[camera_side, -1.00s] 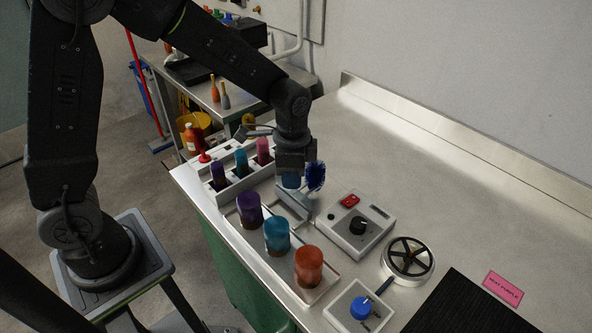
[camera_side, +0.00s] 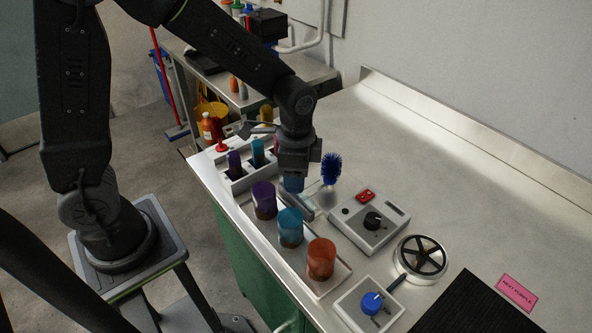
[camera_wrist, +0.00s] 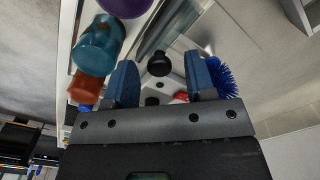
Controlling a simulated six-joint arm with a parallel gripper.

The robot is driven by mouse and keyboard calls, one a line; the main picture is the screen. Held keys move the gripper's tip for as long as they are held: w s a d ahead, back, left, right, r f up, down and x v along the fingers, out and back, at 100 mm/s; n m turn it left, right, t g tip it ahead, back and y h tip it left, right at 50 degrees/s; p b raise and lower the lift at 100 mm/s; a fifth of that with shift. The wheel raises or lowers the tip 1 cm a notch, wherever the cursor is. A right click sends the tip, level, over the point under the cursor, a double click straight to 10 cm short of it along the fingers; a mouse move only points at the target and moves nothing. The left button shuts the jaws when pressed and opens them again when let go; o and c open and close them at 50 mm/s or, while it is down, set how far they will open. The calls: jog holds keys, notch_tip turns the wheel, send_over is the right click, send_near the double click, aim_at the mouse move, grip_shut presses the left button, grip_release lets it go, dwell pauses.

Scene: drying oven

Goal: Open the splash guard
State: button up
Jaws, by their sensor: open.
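My gripper (camera_side: 293,184) is above the bench beside the row of large vials. Its two blue fingers stand apart and empty in the wrist view (camera_wrist: 163,75). A narrow grey, glassy strip (camera_side: 302,206) lies under and beside the gripper, behind the large vials; it may be the splash guard, but my gripper partly hides it. In the wrist view a black round knob (camera_wrist: 159,63) shows between the fingers, apart from both. A pale see-through-looking panel (camera_wrist: 185,18) lies beyond it. I cannot tell how the knob and panel join.
Purple (camera_side: 264,199), teal (camera_side: 289,227) and orange (camera_side: 321,258) vials stand close by in a tray. A blue brush (camera_side: 331,168) stands just right of my gripper. A control box (camera_side: 370,222) with a dial is further right.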

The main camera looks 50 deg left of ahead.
jog(key=shift+r, duration=0.15)
notch_tip(320, 180, up, 14)
jog(key=shift+f, duration=0.2)
jog(key=s+a+r+n+t, duration=0.1)
jog(key=s+a+n+t, duration=0.1)
jog(key=s+n, duration=0.2)
jog(key=s+a+r+n+t, duration=0.1)
jog(key=s+a+n+t, duration=0.2)
jog(key=s, duration=0.6)
jog(key=shift+s+n+t, duration=0.3)
jog(key=shift+n, duration=0.7)
